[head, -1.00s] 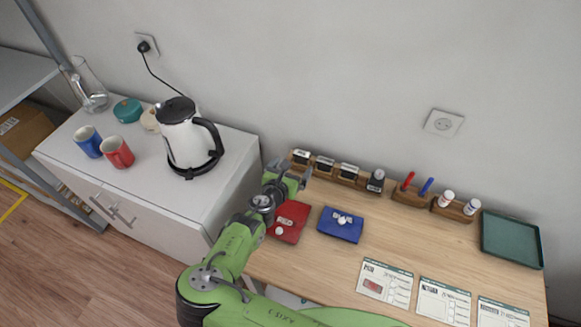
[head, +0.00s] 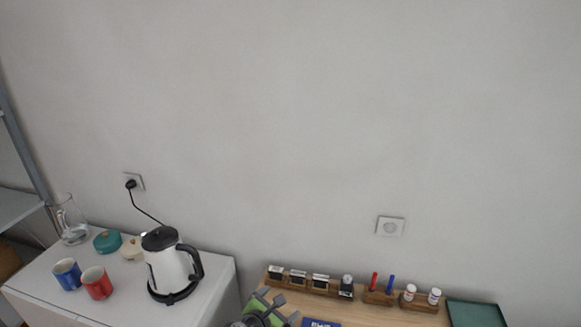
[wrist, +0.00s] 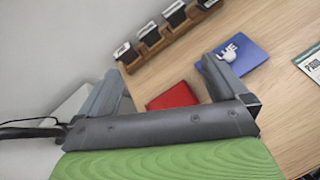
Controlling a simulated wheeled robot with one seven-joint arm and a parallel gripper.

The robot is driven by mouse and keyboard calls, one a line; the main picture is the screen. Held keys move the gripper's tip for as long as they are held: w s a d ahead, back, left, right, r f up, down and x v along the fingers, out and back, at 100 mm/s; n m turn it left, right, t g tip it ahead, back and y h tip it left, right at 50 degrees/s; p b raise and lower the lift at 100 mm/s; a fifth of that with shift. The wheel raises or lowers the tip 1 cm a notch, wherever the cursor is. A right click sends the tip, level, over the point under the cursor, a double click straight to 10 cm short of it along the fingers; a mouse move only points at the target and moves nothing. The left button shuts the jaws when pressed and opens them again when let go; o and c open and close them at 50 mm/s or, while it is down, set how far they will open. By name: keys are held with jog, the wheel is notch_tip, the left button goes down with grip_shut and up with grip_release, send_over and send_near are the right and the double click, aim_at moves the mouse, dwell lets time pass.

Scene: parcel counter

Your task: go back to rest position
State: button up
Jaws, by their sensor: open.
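My gripper (head: 277,306) shows at the bottom edge of the head view, over the left end of the wooden counter (head: 400,316). In the wrist view my gripper (wrist: 165,85) is open, with nothing between its fingers. Beyond the fingers, a red pouch (wrist: 173,96) lies on the counter. In the head view only a sliver of the blue pouch (head: 321,323) shows.
Stamps stand in a wooden rack (head: 312,287) along the wall, with pens and bottles further right. A green tray (head: 474,314) is at the right end. A white cabinet (head: 215,290) at left bears a kettle (head: 169,266), a red mug (head: 97,283) and a blue mug (head: 67,274).

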jog(key=s+d+r+m+g+y, duration=0.3)
jog(key=s+d+r+m+g, duration=0.5)
jog(key=d+r+m, duration=0.55)
jog(key=s+d+r+m+t, duration=0.1)
jog(key=s+d+r+m, duration=0.1)
jog(key=s+r+m, duration=0.2)
jog(key=s+d+r+m+y, duration=0.1)
jog(key=s+r+m, duration=0.3)
jog(key=s, duration=0.7)
jog(key=s+d+r+m+t+y, duration=0.1)
jog(key=s+d+r+m, duration=0.2)
jog(key=s+m, duration=0.3)
jog(key=shift+s+d+r+t, duration=0.3)
jog(key=shift+s+d+r, duration=0.05)
jog(key=shift+s+r, duration=0.5)
